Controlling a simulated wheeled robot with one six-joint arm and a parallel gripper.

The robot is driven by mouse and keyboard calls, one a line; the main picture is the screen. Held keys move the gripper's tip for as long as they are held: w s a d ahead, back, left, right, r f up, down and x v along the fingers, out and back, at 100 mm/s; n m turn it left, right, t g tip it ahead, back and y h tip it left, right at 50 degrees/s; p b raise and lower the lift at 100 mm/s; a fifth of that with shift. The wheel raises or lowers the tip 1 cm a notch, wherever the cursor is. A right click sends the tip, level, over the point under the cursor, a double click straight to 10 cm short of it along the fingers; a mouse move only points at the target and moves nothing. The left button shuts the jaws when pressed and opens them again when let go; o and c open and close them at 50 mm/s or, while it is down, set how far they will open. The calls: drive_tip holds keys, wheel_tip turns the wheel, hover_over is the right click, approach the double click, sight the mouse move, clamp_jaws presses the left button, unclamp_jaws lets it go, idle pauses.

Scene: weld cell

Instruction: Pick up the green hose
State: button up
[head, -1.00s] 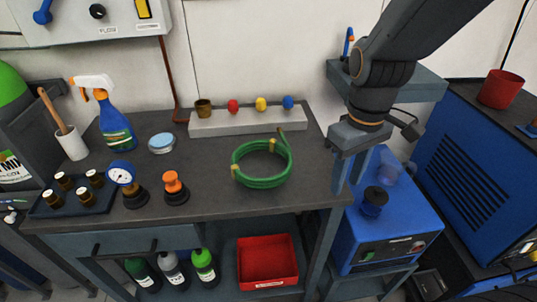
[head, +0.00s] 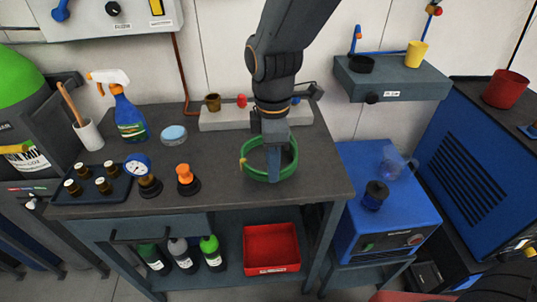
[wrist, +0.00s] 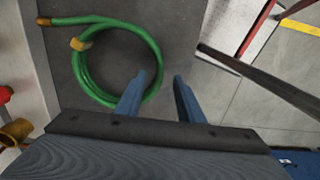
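The green hose (head: 248,168) lies coiled on the dark bench top (head: 221,178), with yellowish bands on it. My gripper (head: 274,178) is over the coil in the head view and hides part of it. In the wrist view the green hose (wrist: 80,72) fills the left half, with its brass end at the upper left. My gripper (wrist: 160,77) is open there, its two blue fingers apart. The coil's right side shows by the left finger and partly between the fingertips. I cannot tell the height of the tips above the bench, and nothing is held.
A grey block (head: 216,121) with small coloured parts stands behind the hose. An orange-topped part (head: 186,177) and a gauge (head: 139,167) stand to the left. A wall shelf (head: 398,84) is at right. The bench's right front corner is clear.

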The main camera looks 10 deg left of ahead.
drive_tip(key=shift+f, duration=1.4)
drive_tip(key=shift+c, duration=0.2)
clamp_jaws()
